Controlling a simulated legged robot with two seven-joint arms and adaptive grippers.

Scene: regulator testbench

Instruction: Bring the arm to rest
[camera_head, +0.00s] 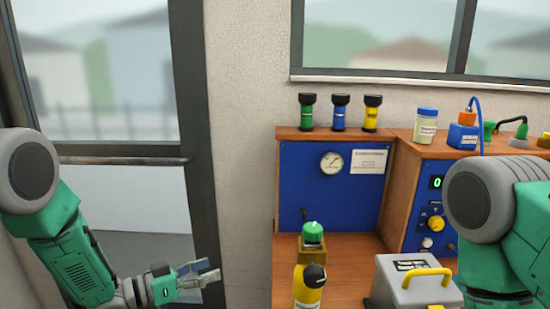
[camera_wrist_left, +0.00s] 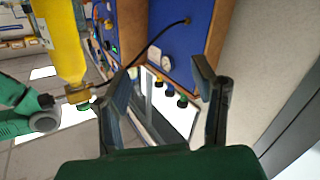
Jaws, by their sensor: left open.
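My left arm comes in from the left in the head view, with its left gripper (camera_head: 200,275) in front of the door and left of the bench. The gripper is open, and nothing shows between its fingers. In the left wrist view the two dark fingers of the left gripper (camera_wrist_left: 165,95) stand wide apart. My right arm (camera_head: 490,220) shows at the right edge of the head view, but its gripper is out of the frame.
The bench has a blue panel (camera_head: 325,195) with a gauge (camera_head: 332,163). Green, blue and yellow regulators stand on its top ledge. A grey case (camera_head: 410,283) with a yellow handle lies on the worktop. A glass door (camera_head: 110,90) is at left, with a frame post beside the gripper.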

